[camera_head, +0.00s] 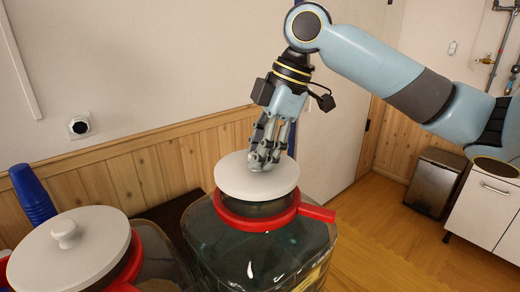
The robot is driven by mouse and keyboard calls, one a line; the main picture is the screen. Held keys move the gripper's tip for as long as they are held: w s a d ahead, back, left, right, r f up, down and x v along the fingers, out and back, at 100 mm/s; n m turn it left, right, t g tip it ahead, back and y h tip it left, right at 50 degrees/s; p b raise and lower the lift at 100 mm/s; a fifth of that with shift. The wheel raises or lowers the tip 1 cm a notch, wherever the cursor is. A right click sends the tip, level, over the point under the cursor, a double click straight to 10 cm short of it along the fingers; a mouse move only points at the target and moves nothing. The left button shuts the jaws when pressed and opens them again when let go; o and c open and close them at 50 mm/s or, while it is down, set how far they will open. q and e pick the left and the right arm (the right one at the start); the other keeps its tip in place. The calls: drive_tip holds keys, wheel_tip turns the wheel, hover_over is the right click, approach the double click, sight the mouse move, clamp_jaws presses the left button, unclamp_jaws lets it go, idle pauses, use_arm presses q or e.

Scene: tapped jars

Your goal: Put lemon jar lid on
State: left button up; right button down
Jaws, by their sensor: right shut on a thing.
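A round white lid (232,180) is over the mouth of the large clear jar (262,255) in the middle. My right gripper (263,160) comes down from above and is shut on the lid's top centre, hiding its knob. Below the lid I see a dark gap and the jar's red collar (258,221), so the lid looks a little above the collar and roughly level. A yellowish label shows at the jar's lower right; I cannot read it. My left gripper is not in view.
A second jar at lower left has its white knobbed lid (75,250) on, above a red collar (132,262). A stack of blue cups (33,195) stands behind it. The wood-panelled wall is close behind; open floor (390,240) lies to the right.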

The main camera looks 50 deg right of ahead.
drive_tip(key=shift+f+b, duration=0.4)
drive_tip(key=shift+f, duration=0.4)
drive_tip(key=c, duration=0.9)
unclamp_jaws()
drive_tip(key=shift+c, duration=0.2)
drive_tip(key=v, duration=0.6)
drive_tip(key=shift+d+r, duration=0.1)
drive_tip(key=shift+d, duration=0.05)
drive_tip(key=shift+s+r, duration=0.2)
drive_tip(key=shift+r, duration=0.45)
